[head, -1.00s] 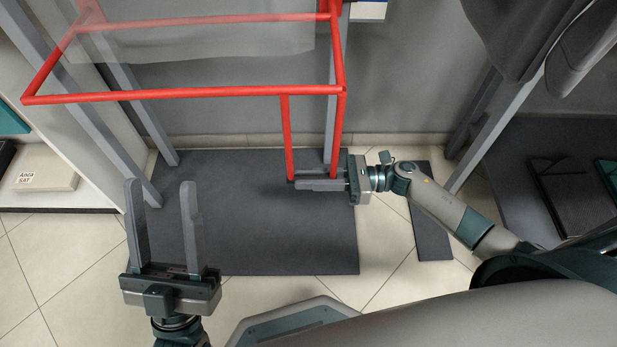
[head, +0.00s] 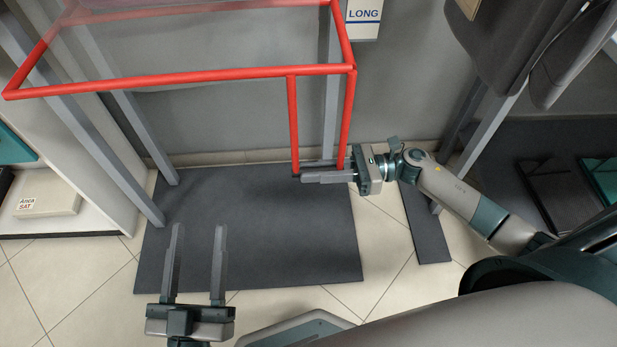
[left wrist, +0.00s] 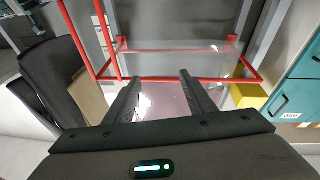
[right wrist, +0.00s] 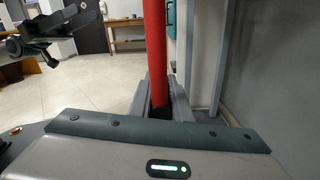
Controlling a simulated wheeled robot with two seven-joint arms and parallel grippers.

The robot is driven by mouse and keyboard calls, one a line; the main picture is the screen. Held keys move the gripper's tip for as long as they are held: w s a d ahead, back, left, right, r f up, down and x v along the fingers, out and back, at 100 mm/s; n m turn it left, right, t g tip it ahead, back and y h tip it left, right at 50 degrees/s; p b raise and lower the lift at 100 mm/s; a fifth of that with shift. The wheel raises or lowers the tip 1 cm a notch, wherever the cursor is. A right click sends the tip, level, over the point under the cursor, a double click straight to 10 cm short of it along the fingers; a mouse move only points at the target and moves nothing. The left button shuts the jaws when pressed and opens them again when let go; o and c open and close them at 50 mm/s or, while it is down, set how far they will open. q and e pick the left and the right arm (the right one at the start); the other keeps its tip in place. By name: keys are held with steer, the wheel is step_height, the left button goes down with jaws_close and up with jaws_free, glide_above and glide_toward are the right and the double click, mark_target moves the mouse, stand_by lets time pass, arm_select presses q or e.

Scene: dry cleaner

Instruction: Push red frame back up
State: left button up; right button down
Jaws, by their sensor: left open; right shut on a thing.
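The red frame (head: 180,79) is a rectangle of red tubes at the top left of the head view, with two red legs hanging from its right corner. My right gripper (head: 318,172) is shut at the lower ends of these legs. In the right wrist view a red tube (right wrist: 155,50) stands upright between the fingers (right wrist: 160,100). My left gripper (head: 195,260) is open and empty, below and in front of the frame. The left wrist view shows the frame (left wrist: 185,80) beyond the open left fingers (left wrist: 155,85).
Grey posts (head: 110,160) stand at the left, beside a white shelf with a box (head: 48,195). A dark mat (head: 250,245) lies on the tiled floor. Dark garments (head: 525,45) hang at the top right. A LONG sign (head: 363,16) is on the back wall.

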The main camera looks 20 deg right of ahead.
mark_target(295, 72)
step_height(295, 72, up, 7)
steer(key=p, duration=0.2)
steer(key=shift+f+p, duration=0.15)
steer(key=shift+p, duration=0.25)
arm_select(q)
steer(key=s+a+f+g+y+p, duration=0.1)
steer(key=s+a+f+g+y, duration=0.15)
steer(key=f+g, duration=0.45)
steer(key=s+a+f+g+y+p, duration=0.25)
steer(key=f+g, duration=0.25)
steer(key=f, duration=0.5)
arm_select(e)
step_height(295, 72, up, 21)
steer(key=p, duration=0.6)
steer(key=shift+r, duration=0.2)
arm_select(q)
steer(key=s+a+f+g+y, duration=0.1)
steer(key=s+a+g, duration=0.1)
steer(key=a, duration=0.2)
steer(key=s+a+f+n+g+y, duration=0.1)
steer(key=s+a+g, duration=0.1)
steer(key=a, duration=0.3)
steer(key=shift+s+a+g, duration=0.2)
steer(key=shift+s+g, duration=0.1)
steer(key=shift+s, duration=0.15)
arm_select(e)
steer(key=shift+r, duration=0.35)
arm_select(q)
steer(key=shift+f, duration=0.1)
